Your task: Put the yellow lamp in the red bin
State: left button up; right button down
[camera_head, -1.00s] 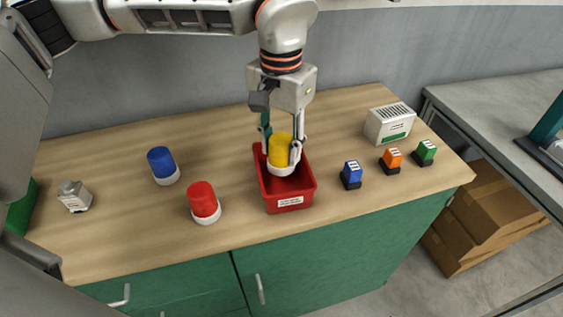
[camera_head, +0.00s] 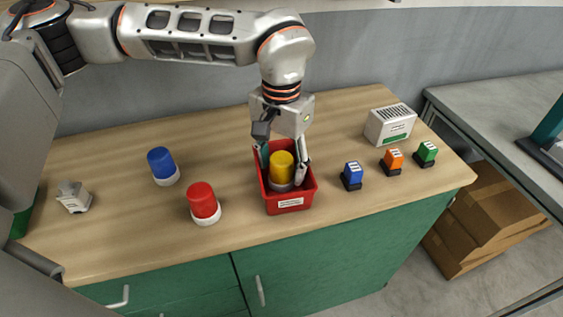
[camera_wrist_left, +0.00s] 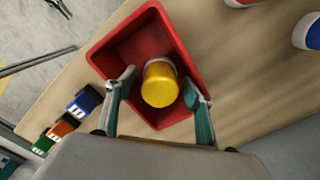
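The yellow lamp (camera_head: 282,167) stands roughly upright inside the red bin (camera_head: 291,204), its white base low between the walls. In the left wrist view the yellow lamp (camera_wrist_left: 160,84) and red bin (camera_wrist_left: 108,53) show from above. My left gripper (camera_head: 282,163) reaches down into the bin, with one finger on each side of the lamp. The wrist view shows small gaps between the left gripper's fingers (camera_wrist_left: 162,88) and the lamp, so it is open around it. My right gripper is not in view.
A red lamp (camera_head: 202,200) and a blue lamp (camera_head: 161,163) stand left of the bin. Blue (camera_head: 352,173), orange (camera_head: 393,159) and green (camera_head: 426,151) small blocks and a white vented box (camera_head: 390,126) are to its right. The wooden tabletop (camera_head: 120,235) has free room at left.

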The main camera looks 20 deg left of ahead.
aim_at(281, 158)
pick_arm(q)
notch_tip(281, 158, up, 12)
jog(key=p, duration=0.1)
jog(key=shift+r, duration=0.2)
dwell(0.4)
dwell(0.4)
